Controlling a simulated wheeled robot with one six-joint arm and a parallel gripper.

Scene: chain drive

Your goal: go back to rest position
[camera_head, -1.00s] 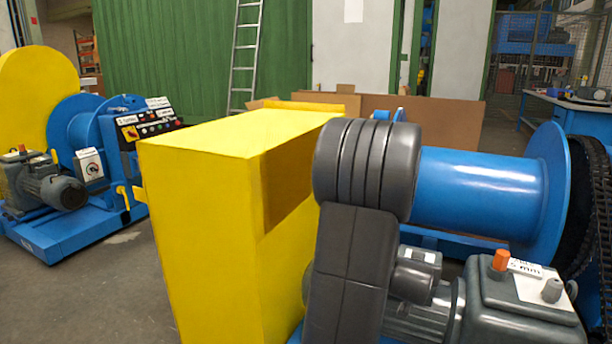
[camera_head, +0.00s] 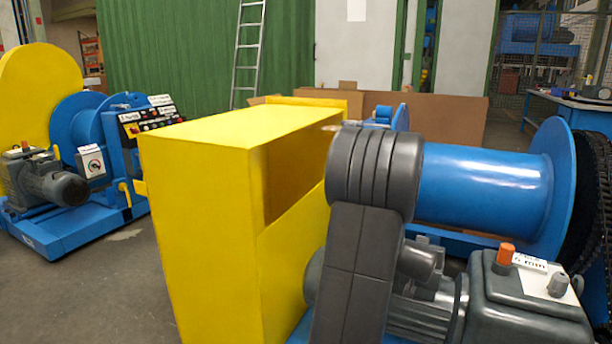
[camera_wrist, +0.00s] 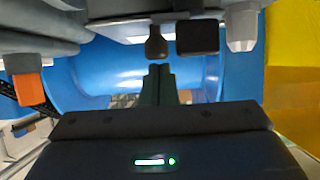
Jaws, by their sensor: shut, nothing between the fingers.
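My gripper (camera_wrist: 158,74) shows in the wrist view, its two dark fingers together with nothing between them. The blue drum (camera_wrist: 100,70) of the chain drive lies beyond the fingers; I see no contact. In the head view my dark grey arm stands folded in the foreground, in front of the yellow cover's right side and the left end of the blue drum (camera_head: 480,190). The gripper itself is hidden there behind the arm.
The yellow cover (camera_head: 205,220) stands close left of my arm. A grey motor unit (camera_head: 525,300) with an orange cap (camera_head: 505,254) is close on the right. Another blue machine (camera_head: 75,225) stands at far left. Grey floor (camera_head: 115,290) between the machines is clear.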

